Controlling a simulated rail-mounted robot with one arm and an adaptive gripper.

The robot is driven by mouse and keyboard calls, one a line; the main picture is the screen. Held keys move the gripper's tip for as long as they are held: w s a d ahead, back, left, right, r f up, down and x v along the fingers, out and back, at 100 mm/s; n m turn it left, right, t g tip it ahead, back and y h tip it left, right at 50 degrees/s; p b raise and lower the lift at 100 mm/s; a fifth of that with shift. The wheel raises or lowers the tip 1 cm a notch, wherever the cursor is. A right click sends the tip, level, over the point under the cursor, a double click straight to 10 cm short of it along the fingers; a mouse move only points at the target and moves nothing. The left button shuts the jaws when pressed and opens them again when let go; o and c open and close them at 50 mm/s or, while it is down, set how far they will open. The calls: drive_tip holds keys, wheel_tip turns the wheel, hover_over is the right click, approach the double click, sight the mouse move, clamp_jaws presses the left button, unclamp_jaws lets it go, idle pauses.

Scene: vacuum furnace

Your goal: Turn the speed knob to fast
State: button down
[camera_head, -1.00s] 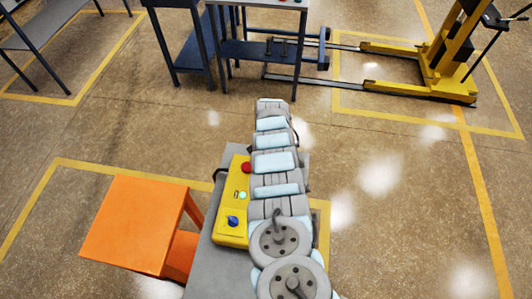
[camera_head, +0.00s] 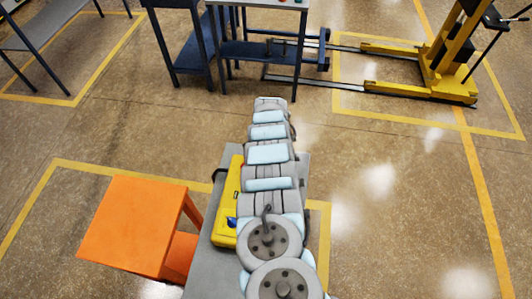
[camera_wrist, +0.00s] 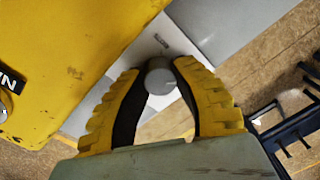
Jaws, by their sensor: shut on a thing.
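A small round grey knob (camera_wrist: 161,76) shows in the wrist view, in front of a pale plate (camera_wrist: 152,47) with a small dark label. My gripper (camera_wrist: 158,72) has its yellow ribbed fingers on either side of the knob and is shut on it. I cannot tell the knob's setting, as no scale or pointer is readable. In the head view my arm reaches away up the picture, and neither my gripper nor this knob can be made out there.
A scuffed yellow panel (camera_wrist: 60,60) with a partly cut-off black label fills the wrist view's left. In the head view, an orange stand (camera_head: 130,225) is at lower left, a blue-grey table (camera_head: 262,50) at the top and a yellow lift (camera_head: 450,60) at upper right.

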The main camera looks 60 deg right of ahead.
drive_tip(key=c, duration=1)
unclamp_jaws()
drive_tip(key=shift+c, duration=0.2)
wheel_tip(320, 180, up, 10)
drive_tip(key=shift+s+r, duration=0.3)
drive_tip(key=shift+r, duration=0.65)
drive_tip(key=shift+a, duration=0.1)
